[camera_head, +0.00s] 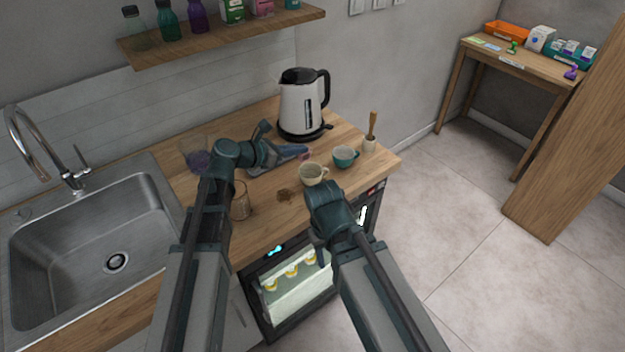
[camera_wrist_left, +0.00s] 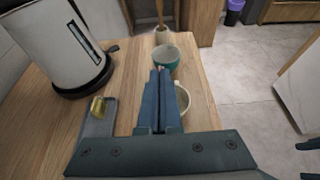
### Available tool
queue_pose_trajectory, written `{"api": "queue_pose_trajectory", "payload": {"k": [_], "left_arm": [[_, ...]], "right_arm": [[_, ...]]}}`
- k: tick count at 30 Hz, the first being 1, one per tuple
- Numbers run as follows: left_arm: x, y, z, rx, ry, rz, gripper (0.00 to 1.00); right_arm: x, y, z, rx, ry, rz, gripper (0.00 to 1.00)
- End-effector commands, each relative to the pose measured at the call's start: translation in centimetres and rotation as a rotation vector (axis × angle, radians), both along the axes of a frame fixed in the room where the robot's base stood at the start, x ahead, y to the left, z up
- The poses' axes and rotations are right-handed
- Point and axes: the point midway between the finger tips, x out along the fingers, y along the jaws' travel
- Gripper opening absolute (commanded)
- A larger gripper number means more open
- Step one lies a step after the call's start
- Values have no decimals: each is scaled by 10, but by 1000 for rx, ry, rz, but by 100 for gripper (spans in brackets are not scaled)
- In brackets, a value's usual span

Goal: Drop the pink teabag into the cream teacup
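The cream teacup (camera_head: 313,176) stands upright on the wooden counter, left of a teal cup (camera_head: 346,157). My left gripper (camera_head: 298,151) is above the counter, just behind and left of the cream cup in the head view. Its fingers are closed together, with the pink teabag (camera_head: 306,154) showing small at the tips. In the left wrist view the shut fingers (camera_wrist_left: 161,78) partly cover the cream cup (camera_wrist_left: 183,98), with a bit of pink at the tips. My right gripper (camera_head: 323,222) is in front of the counter edge; its fingers are not clear.
A white kettle (camera_head: 300,106) stands behind. A grey tray (camera_wrist_left: 97,128) holds a yellowish packet (camera_wrist_left: 97,107). A glass (camera_head: 240,206) and a small brown item (camera_head: 285,194) are on the counter's front part. A mortar with pestle (camera_head: 370,143) stands at right, the sink (camera_head: 90,235) at left.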

Motion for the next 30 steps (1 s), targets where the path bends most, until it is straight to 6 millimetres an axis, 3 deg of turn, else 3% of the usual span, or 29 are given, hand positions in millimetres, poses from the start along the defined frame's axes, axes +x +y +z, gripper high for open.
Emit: {"api": "queue_pose_trajectory", "payload": {"k": [5,9,11,22,30], "left_arm": [[0,0,1,0,0,0,3],[0,0,1,0,0,0,28],[0,0,1,0,0,0,36],[-4,5,5,0,0,1,36],[-33,44,27,0,0,4,36]], "right_arm": [[0,0,1,0,0,0,50],[0,0,1,0,0,0,50],[0,0,1,0,0,0,50],[0,0,5,0,0,0,50],[0,0,27,0,0,0,50]]}}
